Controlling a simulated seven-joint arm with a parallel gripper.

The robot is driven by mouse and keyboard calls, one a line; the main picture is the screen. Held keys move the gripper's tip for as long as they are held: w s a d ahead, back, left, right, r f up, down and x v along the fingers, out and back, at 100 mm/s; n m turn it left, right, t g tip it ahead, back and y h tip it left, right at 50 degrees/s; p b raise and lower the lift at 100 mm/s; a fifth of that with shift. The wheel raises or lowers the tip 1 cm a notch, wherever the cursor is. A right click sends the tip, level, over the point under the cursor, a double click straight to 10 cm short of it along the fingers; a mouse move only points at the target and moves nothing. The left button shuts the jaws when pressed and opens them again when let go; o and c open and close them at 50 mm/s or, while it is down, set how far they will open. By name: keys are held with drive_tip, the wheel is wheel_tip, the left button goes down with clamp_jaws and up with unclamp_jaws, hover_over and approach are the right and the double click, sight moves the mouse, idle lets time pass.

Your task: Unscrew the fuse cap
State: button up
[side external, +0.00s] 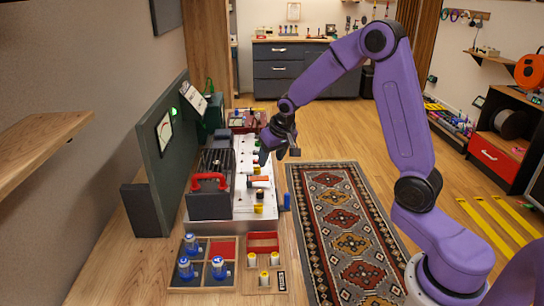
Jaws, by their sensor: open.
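The white panel (242,201) of the amp lies on the bench below my arm. Several small knobs and caps stand along its right side. I cannot tell for sure which one is the fuse cap. My gripper (278,155) is open above the far right part of the panel, with its fingers spread. It appears apart from the orange piece, which is nearer the camera. No object shows between the fingers.
In front are a compartment tray (210,238) with blue-and-white tubes and a wooden holder (246,285) with yellow-and-white pieces. A blue cylinder (287,201) stands at the right edge. Floor and rug (345,225) lie right.

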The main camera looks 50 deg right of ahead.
sight(260, 191)
drive_tip(key=w+f+m, duration=0.2)
drive_tip(key=f+m, duration=0.3)
drive_tip(key=m, duration=0.4)
drive_tip(key=w+d+f+m+y, duration=0.1)
drive_tip(key=f+m, duration=0.4)
drive_tip(key=m, duration=0.5)
drive_tip(key=w+d+f+m+y, duration=0.1)
drive_tip(key=w+f+m, duration=0.2)
drive_tip(key=f+m, duration=0.3)
drive_tip(key=shift+w+m, duration=0.15)
drive_tip(key=shift+m, duration=0.8)
drive_tip(key=shift+w+m, duration=0.1)
drive_tip(key=shift+m, duration=0.85)
clamp_jaws()
